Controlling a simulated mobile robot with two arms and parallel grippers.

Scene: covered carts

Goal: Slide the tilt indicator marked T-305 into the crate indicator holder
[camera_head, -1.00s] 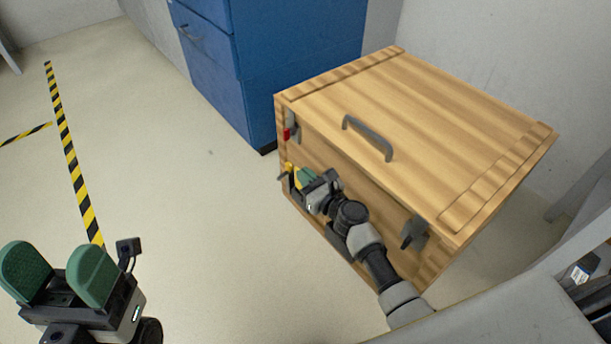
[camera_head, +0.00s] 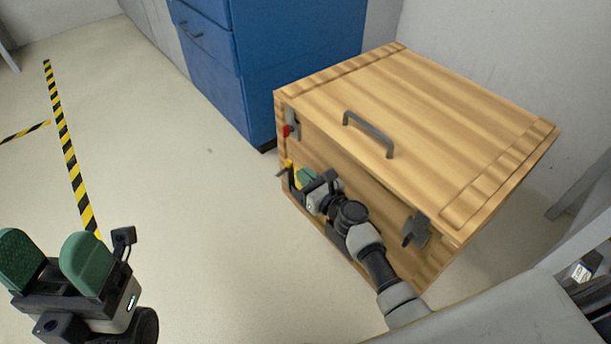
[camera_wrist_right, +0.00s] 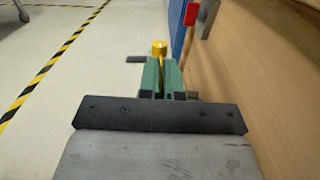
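A yellow piece (camera_head: 290,168) shows at the left end of the wooden crate's (camera_head: 420,120) front. In the right wrist view, its rounded yellow top (camera_wrist_right: 159,47) and narrow stem stand between my green fingertips. It may be the tilt indicator, but no T-305 marking is readable. My right gripper (camera_head: 303,176) is close against the crate front, its fingers (camera_wrist_right: 162,75) nearly together around the yellow stem. Dark flat pieces show beside the fingers; I cannot tell whether they belong to the holder. My left gripper (camera_head: 54,262) is open and empty, away from the crate.
The crate has a grey lid handle (camera_head: 369,133), a dark latch (camera_head: 416,230) at right and a red piece (camera_head: 287,131) by the left latch. A blue cabinet (camera_head: 295,60) stands behind. Floor to the left is clear, with black-yellow tape (camera_head: 66,140).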

